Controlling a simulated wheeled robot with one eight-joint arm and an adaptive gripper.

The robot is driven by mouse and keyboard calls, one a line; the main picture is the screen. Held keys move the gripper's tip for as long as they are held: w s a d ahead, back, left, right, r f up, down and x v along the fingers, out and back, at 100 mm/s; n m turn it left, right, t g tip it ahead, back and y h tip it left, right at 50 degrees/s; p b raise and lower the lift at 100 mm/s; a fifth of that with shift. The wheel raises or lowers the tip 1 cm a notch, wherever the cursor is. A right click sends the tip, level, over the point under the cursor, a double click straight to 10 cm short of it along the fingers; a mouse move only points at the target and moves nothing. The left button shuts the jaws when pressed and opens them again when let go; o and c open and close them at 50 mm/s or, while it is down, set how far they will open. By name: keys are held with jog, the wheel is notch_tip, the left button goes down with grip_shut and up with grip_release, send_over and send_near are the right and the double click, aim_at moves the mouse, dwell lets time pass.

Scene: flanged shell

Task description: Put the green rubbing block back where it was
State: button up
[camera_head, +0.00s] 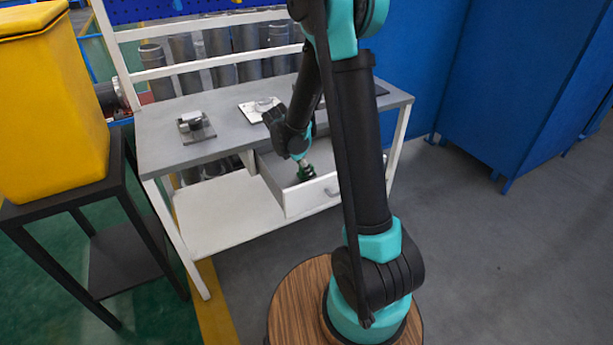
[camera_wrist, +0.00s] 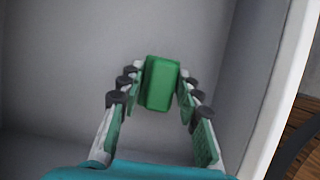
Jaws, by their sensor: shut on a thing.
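The green rubbing block (camera_wrist: 161,84) is between the fingertips of my gripper (camera_wrist: 161,92) in the wrist view. The fingers are shut on its two sides. In the head view my gripper (camera_head: 305,173) is inside the open white drawer (camera_head: 305,205) under the grey workbench, pointing down. The block is small and hard to tell from the fingers there. The wrist view shows the drawer's grey floor (camera_wrist: 75,50) below the block and its wall (camera_wrist: 285,90) to the right. I cannot tell whether the block touches the floor.
The grey bench top (camera_head: 200,150) carries a metal part on a plate (camera_head: 196,127) at left and a light plate with a part (camera_head: 262,108) near the middle. A white lower shelf (camera_head: 225,215) lies below. A yellow bin (camera_head: 50,110) stands on a dark stand at far left.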

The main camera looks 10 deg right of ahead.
jog(key=shift+f, duration=1.25)
jog(key=shift+f, duration=0.1)
jog(key=o, duration=1.1)
jog(key=v, duration=1.2)
